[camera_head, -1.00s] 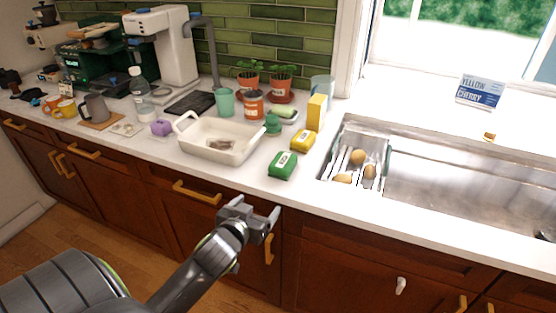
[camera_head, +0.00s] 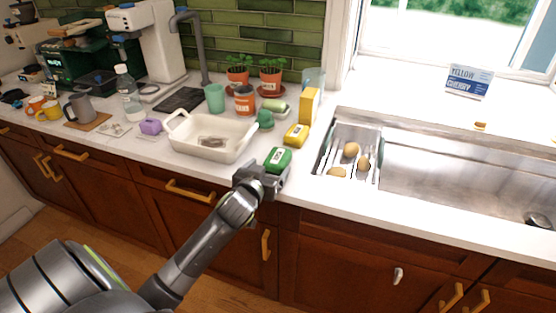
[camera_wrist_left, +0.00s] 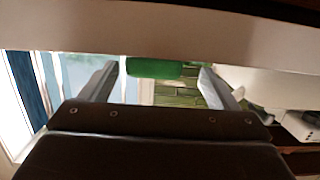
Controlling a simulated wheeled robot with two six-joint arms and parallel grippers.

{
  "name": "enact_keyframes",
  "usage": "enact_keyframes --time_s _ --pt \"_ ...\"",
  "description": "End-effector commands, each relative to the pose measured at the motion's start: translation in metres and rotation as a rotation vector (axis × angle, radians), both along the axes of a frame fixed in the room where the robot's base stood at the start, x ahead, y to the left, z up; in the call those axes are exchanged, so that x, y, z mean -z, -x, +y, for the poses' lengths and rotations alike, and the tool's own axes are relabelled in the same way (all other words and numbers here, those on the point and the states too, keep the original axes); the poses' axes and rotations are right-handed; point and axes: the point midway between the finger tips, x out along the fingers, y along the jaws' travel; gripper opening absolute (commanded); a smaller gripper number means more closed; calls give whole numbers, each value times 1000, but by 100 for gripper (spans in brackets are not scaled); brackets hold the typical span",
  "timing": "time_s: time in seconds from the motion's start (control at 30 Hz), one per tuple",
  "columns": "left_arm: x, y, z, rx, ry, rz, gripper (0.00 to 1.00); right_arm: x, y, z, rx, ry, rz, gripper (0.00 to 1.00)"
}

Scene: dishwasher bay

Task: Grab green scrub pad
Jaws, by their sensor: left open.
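The green scrub pad (camera_head: 278,158) is a green block with a white label, lying near the counter's front edge, between the white basin and the sink. My left gripper (camera_head: 270,174) is open, just in front of the pad at the counter edge, and hides its lower part in the head view. In the left wrist view the green pad (camera_wrist_left: 154,68) shows between the two spread fingers of my left gripper (camera_wrist_left: 160,75). I cannot tell whether the fingers touch it. My right gripper is not in view.
A yellow pack (camera_head: 296,135) lies behind the pad, with a yellow box (camera_head: 310,104) upright behind it. A white basin (camera_head: 184,137) stands left. The sink (camera_head: 440,180) with a rack (camera_head: 331,160) holding several brown round items is right. Drawer fronts lie below the counter.

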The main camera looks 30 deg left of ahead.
Motion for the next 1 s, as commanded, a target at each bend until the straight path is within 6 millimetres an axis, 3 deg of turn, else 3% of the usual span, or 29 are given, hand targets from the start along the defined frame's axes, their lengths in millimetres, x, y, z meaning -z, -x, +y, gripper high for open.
enact_keyframes --time_s 0.27,0.63,0.97,1.0 --pt "2 -15 2 0 1 0 82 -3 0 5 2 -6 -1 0" --pt "10 -55 5 0 0 1 82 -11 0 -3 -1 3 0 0" --pt "12 -59 6 1 -1 1 82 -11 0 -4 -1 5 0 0" --pt "12 -59 6 1 -1 1 78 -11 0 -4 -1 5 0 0"
